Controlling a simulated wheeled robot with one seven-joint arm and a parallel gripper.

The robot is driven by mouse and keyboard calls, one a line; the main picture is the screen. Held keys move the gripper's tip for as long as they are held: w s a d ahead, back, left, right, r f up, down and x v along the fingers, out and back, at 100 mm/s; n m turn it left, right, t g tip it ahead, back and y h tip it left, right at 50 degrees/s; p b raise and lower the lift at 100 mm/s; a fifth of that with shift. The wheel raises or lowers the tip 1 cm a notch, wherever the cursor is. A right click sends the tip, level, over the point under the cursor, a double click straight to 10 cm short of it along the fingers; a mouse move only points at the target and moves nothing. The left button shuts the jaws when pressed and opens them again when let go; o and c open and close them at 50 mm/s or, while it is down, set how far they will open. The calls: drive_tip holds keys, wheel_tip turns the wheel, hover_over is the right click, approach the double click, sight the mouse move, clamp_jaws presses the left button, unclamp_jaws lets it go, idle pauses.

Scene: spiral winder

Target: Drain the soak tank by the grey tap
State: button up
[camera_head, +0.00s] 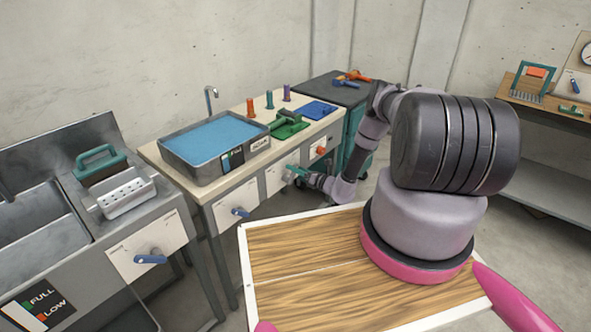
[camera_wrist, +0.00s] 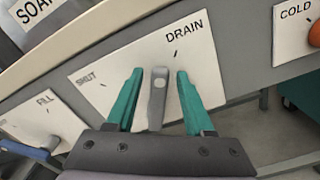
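The soak tank (camera_head: 180,158) is a grey basin on the bench, holding blue liquid (camera_head: 215,140) up to near its rim. The grey tap (camera_wrist: 157,98) is a lever on a white panel (camera_wrist: 205,60) marked SHUT at left and DRAIN at upper right. In the wrist view its lever stands between the two marks; I cannot tell which it is set to. My gripper (camera_wrist: 157,100) has its teal fingers on either side of the lever, with narrow gaps showing on both sides.
A blue fill lever (camera_head: 240,212) is left of the tap and an orange cold knob (camera_head: 320,150) is right. A sink unit (camera_head: 40,235) with another blue lever (camera_head: 150,259) stands at left. Green tools (camera_head: 288,125) lie on the bench top. A wooden board (camera_head: 310,270) is in front.

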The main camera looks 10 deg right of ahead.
drive_tip(key=shift+s+d, duration=0.1)
drive_tip(key=v, duration=1)
drive_tip(key=shift+s+d, duration=0.15)
drive_tip(key=shift+s, duration=0.1)
idle(6.7)
